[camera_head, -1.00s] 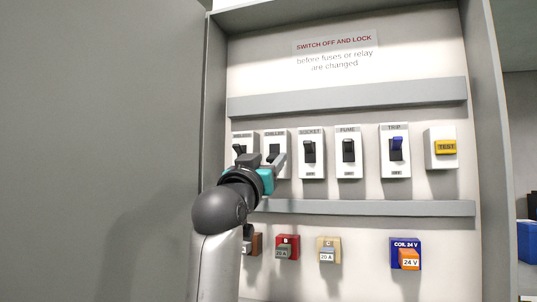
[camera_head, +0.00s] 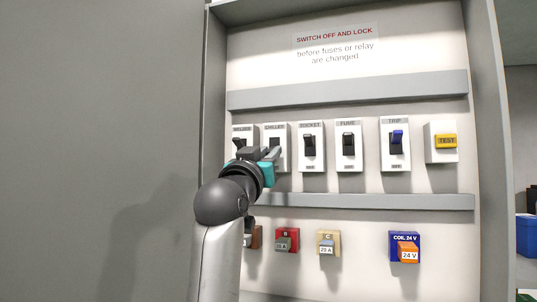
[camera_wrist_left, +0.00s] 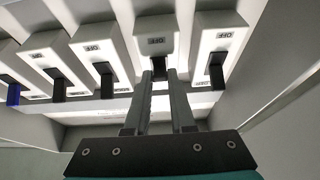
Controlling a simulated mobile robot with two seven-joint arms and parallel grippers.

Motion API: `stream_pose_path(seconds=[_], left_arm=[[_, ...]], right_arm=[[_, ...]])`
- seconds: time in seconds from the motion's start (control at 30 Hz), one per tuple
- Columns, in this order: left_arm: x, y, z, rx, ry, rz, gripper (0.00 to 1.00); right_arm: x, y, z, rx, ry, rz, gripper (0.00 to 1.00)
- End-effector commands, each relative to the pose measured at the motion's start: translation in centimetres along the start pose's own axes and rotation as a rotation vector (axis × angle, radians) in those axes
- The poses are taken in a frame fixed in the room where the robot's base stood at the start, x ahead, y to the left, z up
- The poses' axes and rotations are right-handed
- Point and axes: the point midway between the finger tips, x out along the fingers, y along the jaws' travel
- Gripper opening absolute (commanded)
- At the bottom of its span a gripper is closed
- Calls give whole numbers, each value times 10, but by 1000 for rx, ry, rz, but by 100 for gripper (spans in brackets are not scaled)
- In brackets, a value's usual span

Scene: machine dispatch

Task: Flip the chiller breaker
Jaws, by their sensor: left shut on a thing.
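The chiller breaker (camera_head: 275,132) is a white block with a black lever, second from the left in the top row of the cabinet. My left gripper (camera_head: 263,154) is in front of it and covers its lower part. In the left wrist view, which shows the row upside down, the chiller breaker (camera_wrist_left: 157,36) has its OFF mark in sight. The two grey fingers of my left gripper (camera_wrist_left: 160,78) are shut on its black lever (camera_wrist_left: 159,68), whose exact tilt is hard to tell. My right gripper is not in view.
Close on the left is the welder breaker (camera_head: 241,131), on the right the socket breaker (camera_head: 311,135). Grey rails run above (camera_head: 345,95) and below (camera_head: 370,202) the row. Fuses (camera_head: 287,239) and a blue coil block (camera_head: 404,240) sit lower. The cabinet's side wall (camera_head: 214,100) is near on the left.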

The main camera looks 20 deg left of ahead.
Motion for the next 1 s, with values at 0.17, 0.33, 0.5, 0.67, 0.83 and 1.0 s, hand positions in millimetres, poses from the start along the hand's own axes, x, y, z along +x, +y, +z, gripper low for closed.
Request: stream_pose_path(seconds=[0.17,0.33,0.5,0.67,0.83,1.0], left_arm=[[0,0,0,0,-1,-1,0],[0,0,0,0,-11,-1,0],[0,-1,-4,0,-56,-1,0],[1,0,-9,2,-143,0,0],[3,0,-17,1,-275,0,0],[6,-1,-23,1,-424,-2,0]], right_arm=[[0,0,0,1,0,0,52],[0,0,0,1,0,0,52],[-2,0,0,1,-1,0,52],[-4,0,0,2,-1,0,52],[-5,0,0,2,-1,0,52],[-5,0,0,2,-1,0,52]])
